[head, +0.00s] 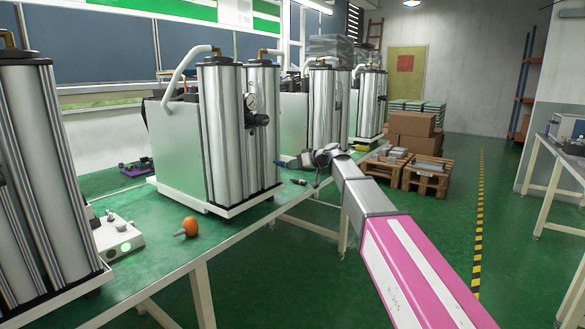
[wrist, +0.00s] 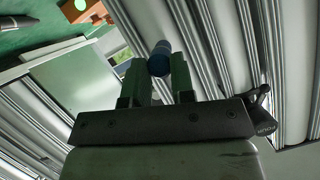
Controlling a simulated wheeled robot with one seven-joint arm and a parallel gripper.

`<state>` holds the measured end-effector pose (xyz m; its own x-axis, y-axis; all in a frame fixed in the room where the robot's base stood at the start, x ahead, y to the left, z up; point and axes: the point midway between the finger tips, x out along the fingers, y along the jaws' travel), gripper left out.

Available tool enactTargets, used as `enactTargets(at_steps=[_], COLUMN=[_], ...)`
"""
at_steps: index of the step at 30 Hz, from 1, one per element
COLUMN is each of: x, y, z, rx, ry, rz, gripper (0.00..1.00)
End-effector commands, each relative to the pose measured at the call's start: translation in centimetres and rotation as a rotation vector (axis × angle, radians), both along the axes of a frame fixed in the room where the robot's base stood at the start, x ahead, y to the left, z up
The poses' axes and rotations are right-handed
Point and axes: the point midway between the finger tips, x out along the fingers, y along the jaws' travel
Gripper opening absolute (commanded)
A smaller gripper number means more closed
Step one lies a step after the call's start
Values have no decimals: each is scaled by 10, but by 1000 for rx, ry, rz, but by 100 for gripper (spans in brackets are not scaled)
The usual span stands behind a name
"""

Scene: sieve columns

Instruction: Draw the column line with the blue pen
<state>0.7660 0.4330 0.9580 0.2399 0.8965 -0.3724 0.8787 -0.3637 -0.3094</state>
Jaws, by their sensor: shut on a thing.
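My gripper (head: 291,163) is shut on the blue pen (head: 280,163) beside the right edge of the middle silver sieve column (head: 260,145). In the wrist view the round blue end of the pen (wrist: 159,58) shows between the two fingertips (wrist: 155,72), with ribbed silver columns (wrist: 215,45) behind it. I cannot tell whether the pen tip touches the column. No drawn line can be made out on the column.
The green bench (head: 150,250) carries an orange knobbed object (head: 187,227) and a small dark marker-like item (head: 299,181) below my gripper. Other columns (head: 322,105) stand behind. Pallets with boxes (head: 412,130) are on the floor.

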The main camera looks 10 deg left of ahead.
Motion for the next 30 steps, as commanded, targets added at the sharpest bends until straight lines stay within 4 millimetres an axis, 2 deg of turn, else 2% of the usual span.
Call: enactTargets(at_steps=[5,20,30], x=[4,38,32], y=[-1,-14,-11], z=[0,0,0], rx=[0,0,0], ry=[0,1,0], rz=[0,0,1], gripper=[1,1,1])
